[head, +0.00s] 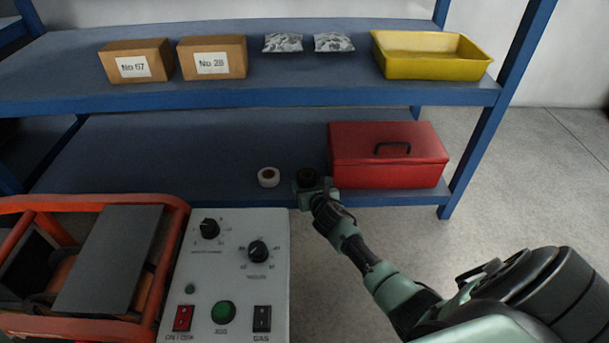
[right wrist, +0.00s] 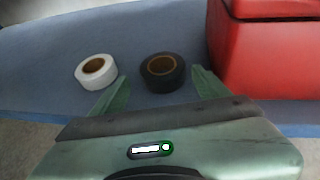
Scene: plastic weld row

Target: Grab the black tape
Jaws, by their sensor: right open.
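The black tape (right wrist: 162,72) is a dark roll with a brown core, lying flat on the lower blue shelf in the right wrist view. It also shows in the head view (head: 307,175), partly hidden by my right gripper (head: 312,187). In the right wrist view, my right gripper (right wrist: 158,92) is open, with one green finger on each side of the tape's near part. Nothing is held; I cannot tell whether the fingers touch the tape. My left gripper is not in view.
A white tape roll (head: 268,177) lies just left of the black tape. A red toolbox (head: 390,165) stands close on the right. The upper shelf (head: 290,92) runs above, with boxes, bags and a yellow tray (head: 430,65). A control panel (head: 225,270) stands in front.

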